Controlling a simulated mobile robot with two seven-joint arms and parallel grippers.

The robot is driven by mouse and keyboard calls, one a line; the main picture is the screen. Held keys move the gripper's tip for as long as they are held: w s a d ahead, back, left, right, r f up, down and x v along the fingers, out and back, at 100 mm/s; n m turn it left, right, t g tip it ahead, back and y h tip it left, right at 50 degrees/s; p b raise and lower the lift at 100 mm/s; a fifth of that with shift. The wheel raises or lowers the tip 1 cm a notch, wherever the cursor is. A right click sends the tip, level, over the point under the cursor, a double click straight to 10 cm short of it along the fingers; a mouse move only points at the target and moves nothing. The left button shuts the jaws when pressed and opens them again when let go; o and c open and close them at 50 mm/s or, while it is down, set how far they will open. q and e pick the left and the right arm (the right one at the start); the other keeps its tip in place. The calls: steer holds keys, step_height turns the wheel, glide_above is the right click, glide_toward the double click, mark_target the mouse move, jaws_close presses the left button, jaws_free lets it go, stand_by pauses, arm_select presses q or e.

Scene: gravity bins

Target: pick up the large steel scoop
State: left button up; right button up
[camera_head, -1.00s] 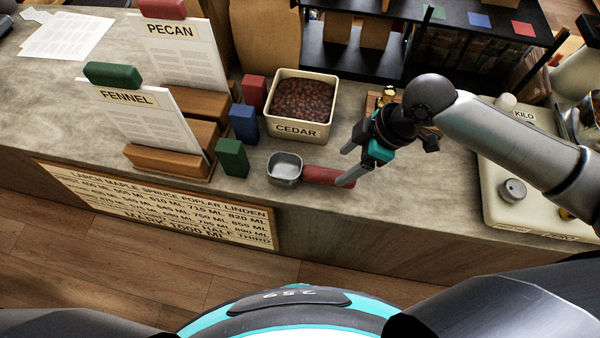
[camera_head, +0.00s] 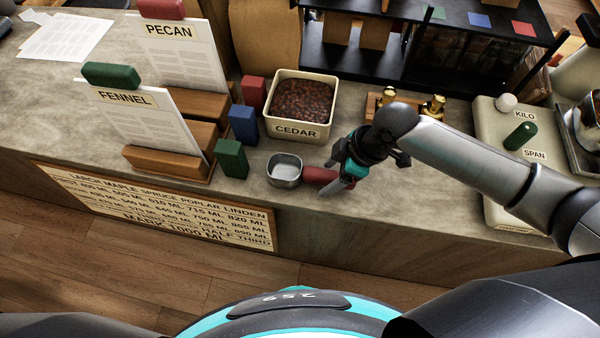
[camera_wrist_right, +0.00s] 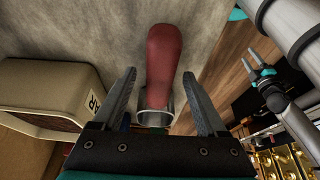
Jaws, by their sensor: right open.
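The steel scoop (camera_head: 284,171) lies on the counter, its square metal cup at the left and its red handle (camera_head: 318,175) pointing right. In the right wrist view the red handle (camera_wrist_right: 163,58) points up, with the cup's rim (camera_wrist_right: 155,117) low between the fingers. My right gripper (camera_head: 329,178) is open over the handle and partly hides its right end. In the right wrist view its fingers (camera_wrist_right: 163,100) stand on either side of the scoop, apart from it. My left gripper (camera_wrist_right: 253,64) shows small at that view's right, fingers apart; it is outside the head view.
The CEDAR bin (camera_head: 298,132) of dark beans stands behind the scoop. Green (camera_head: 231,159), blue (camera_head: 243,124) and red (camera_head: 253,94) blocks stand left of it. A cream scale (camera_head: 500,150) is at the right. The counter's front edge is close to the scoop.

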steer(key=shift+f, duration=0.25)
stand_by(0.3)
steer(key=shift+c, duration=0.2)
jaws_close()
stand_by(0.4)
stand_by(0.7)
